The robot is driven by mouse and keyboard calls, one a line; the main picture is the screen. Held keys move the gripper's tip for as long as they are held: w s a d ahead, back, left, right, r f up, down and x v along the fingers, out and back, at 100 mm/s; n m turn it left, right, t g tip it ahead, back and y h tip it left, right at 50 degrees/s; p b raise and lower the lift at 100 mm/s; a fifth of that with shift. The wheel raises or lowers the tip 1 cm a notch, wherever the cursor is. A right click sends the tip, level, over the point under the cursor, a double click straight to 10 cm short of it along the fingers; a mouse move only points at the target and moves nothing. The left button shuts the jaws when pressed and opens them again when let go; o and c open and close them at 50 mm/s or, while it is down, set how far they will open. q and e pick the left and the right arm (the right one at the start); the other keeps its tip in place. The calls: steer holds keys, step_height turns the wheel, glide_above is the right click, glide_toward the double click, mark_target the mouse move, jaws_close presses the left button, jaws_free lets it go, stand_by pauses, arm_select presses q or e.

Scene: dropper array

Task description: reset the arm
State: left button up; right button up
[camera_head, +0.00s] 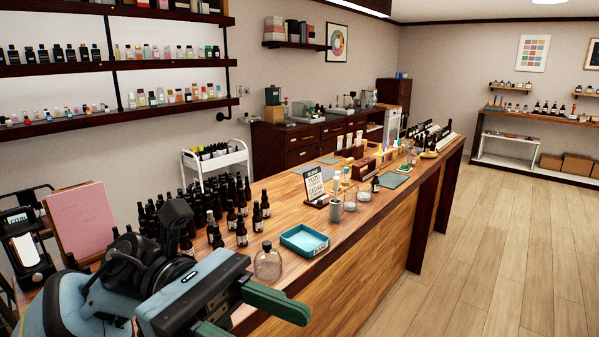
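My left arm comes in from the lower left with its blue and black wrist. The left gripper (250,314) hangs over the near edge of the wooden counter (345,240). Its two green fingers are spread apart with nothing seen between them, though the lower finger is cut off by the bottom edge. My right gripper and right arm are not in view.
A clear glass bottle (267,262) and a teal tray (304,240) stand just beyond the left gripper. Several dark dropper bottles (241,231) crowd behind the wrist. A pink board (80,218) stands at left. The floor (500,260) at right is clear.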

arm_select(q)
steer(key=w+a+f+n+t+h, duration=0.2)
steer(key=w+f+n+t, duration=0.45)
steer(key=n+t, duration=0.85)
steer(key=w+a+f+n+t+h, duration=0.25)
steer(key=w+f+n+t, duration=0.5)
steer(key=n, duration=1.15)
steer(key=a+f+n+t+y, duration=0.3)
steer(key=f+n+t+y, duration=0.3)
steer(key=f+n+y, duration=0.3)
steer(key=s+a+f+n+g+y+b, duration=0.1)
steer(key=s+a+f+n+g+y, duration=0.25)
steer(key=f, duration=0.65)
steer(key=s+a+f+n+y, duration=0.2)
steer(key=s+f+n+y, duration=0.25)
steer(key=f+n, duration=0.4)
steer(key=s+a+f+n+g+y, duration=0.1)
steer(key=s+a+f+g, duration=0.1)
steer(key=s+f, duration=0.5)
steer(key=s+a+f+n+g, duration=0.2)
steer(key=s+f+g, duration=0.2)
steer(key=s+f, duration=0.4)
steer(key=shift+s+y, duration=0.35)
steer(key=shift+s, duration=0.15)
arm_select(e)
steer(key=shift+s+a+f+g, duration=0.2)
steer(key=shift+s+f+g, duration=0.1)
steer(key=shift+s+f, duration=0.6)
